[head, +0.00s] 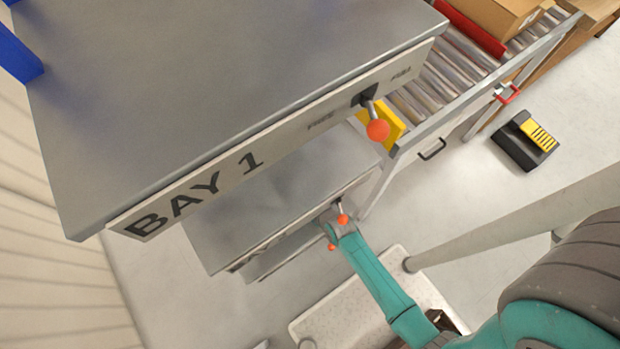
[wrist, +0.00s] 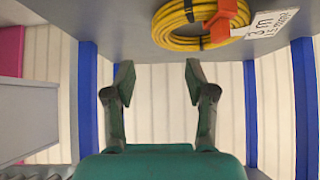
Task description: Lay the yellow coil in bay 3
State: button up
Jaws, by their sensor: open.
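The yellow coil (wrist: 185,22) shows at the top of the wrist view, against a grey shelf surface (wrist: 110,18). It has an orange-red clip and a white tag (wrist: 268,22) reading "3 m". My gripper (wrist: 160,80) is open and empty, its two fingers apart below the coil in the picture and not touching it. In the head view the coil and my gripper's fingers are hidden; my teal arm reaches toward the lower shelves (head: 275,185). Only the BAY 1 label (head: 195,192) on the top shelf is readable; I cannot tell which shelf is bay 3.
Levers with orange knobs (head: 377,130) stick out from the shelf fronts. A roller conveyor (head: 425,100) with a cardboard box (head: 500,14) stands at the right. A black and yellow item (head: 527,140) lies on the floor. Blue posts (wrist: 88,100) stand behind my fingers.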

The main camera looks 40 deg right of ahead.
jog(key=shift+v, duration=0.9)
jog(key=s+a+r+t, duration=0.2)
jog(key=s+r+t, duration=0.2)
jog(key=s+r, duration=1.8)
jog(key=s+r+t, duration=0.1)
jog(key=s+r, duration=0.2)
jog(key=r, duration=1.2)
jog(key=shift+s+t, duration=0.3)
jog(key=shift+t, duration=0.1)
